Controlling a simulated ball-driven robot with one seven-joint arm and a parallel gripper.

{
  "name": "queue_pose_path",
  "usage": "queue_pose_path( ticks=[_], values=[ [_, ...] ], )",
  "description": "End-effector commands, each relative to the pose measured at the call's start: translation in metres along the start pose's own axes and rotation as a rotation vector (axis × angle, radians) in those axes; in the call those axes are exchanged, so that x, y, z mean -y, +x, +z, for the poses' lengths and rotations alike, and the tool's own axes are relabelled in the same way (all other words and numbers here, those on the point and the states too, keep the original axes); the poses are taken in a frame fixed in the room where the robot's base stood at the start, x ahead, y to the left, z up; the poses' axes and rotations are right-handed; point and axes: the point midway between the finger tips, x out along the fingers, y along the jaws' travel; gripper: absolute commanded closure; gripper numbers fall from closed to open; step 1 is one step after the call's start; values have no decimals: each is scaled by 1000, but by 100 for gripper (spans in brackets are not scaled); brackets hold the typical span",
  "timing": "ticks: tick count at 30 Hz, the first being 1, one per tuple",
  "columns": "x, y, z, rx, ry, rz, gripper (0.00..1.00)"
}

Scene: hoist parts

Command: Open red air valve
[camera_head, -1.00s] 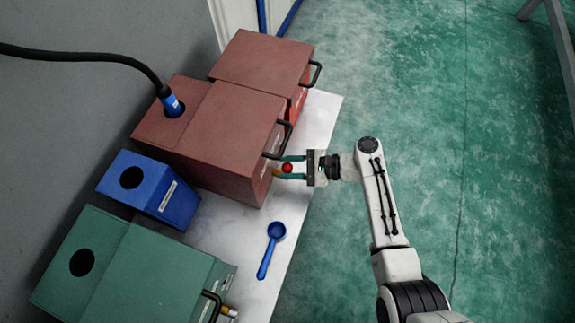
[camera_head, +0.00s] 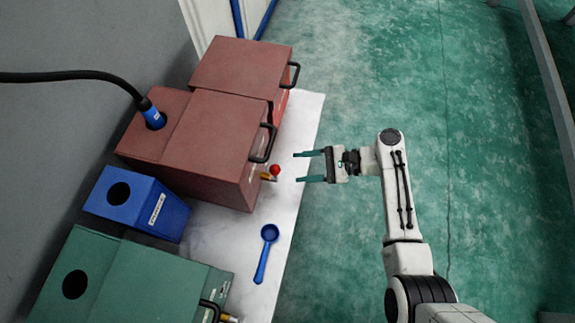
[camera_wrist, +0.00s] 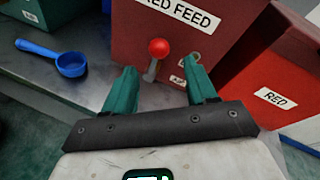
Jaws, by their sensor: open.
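The red air valve is a red ball knob (camera_head: 275,169) on a short lever at the low front of the red feed box (camera_head: 226,150). A brass fitting sits beside the knob. In the wrist view the red knob (camera_wrist: 159,47) stands on its grey lever, beyond and between my fingertips. My gripper (camera_head: 310,167) is open and empty, to the right of the knob and apart from it. Its teal fingers point left at the box; they also show in the wrist view (camera_wrist: 163,82).
A blue scoop (camera_head: 265,250) lies on the white table (camera_head: 300,130). A blue box (camera_head: 140,205) and a green box (camera_head: 135,280) stand nearer. A black hose (camera_head: 75,76) runs into the red box. A black handle (camera_head: 266,143) juts out above the valve.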

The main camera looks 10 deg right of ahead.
Motion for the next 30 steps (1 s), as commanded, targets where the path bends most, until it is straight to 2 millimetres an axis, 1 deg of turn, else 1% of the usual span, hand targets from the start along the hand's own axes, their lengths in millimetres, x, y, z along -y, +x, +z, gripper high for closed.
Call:
queue_pose_path(
  ticks=[1,3,7,27,29,30],
  values=[
    [1,-8,0,-1,0,-3,43],
    [1,-16,0,-1,0,-2,43],
    [1,-24,0,-1,0,-2,43],
    [0,-26,0,0,-1,0,43],
    [-10,-26,-2,-26,-29,23,43],
    [-19,-27,-3,-54,-63,49,43]
  ],
)
